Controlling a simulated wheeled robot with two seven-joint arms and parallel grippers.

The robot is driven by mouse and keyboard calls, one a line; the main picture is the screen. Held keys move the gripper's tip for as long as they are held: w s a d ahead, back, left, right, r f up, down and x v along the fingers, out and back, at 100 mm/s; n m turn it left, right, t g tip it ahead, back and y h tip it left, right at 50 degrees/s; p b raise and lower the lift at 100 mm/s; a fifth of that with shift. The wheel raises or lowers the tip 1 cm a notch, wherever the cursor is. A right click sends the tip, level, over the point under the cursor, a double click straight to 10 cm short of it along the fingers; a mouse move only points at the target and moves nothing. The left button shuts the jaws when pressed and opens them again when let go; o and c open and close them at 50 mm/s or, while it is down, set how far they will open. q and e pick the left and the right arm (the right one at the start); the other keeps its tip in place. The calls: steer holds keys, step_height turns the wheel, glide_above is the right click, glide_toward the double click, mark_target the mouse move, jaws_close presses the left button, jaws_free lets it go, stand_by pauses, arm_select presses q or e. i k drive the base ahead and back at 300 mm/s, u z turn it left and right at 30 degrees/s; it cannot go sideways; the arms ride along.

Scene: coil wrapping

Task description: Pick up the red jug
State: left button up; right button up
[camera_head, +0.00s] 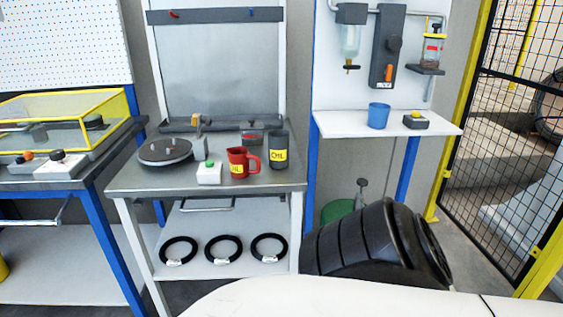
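The red jug (238,162) stands upright on the grey top of the middle workbench (215,185). It has a yellow label on its front, partly readable, and its handle points right. A dark grey jug (279,146) with a yellow label stands just right of it and a little further back. A white box with a green button (208,172) sits to its left. Neither of my grippers is in view, and nothing holds the red jug.
A dark turntable (165,151) is on the bench's left. Several black coils (223,249) lie on the lower shelf. A white shelf (345,125) at right holds a blue cup (378,115). A large black ribbed form (370,245) fills the right foreground.

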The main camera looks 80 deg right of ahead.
mark_target(238, 157)
steer(key=z, duration=0.8)
steer(key=i, duration=2.05)
steer(key=z, duration=2.85)
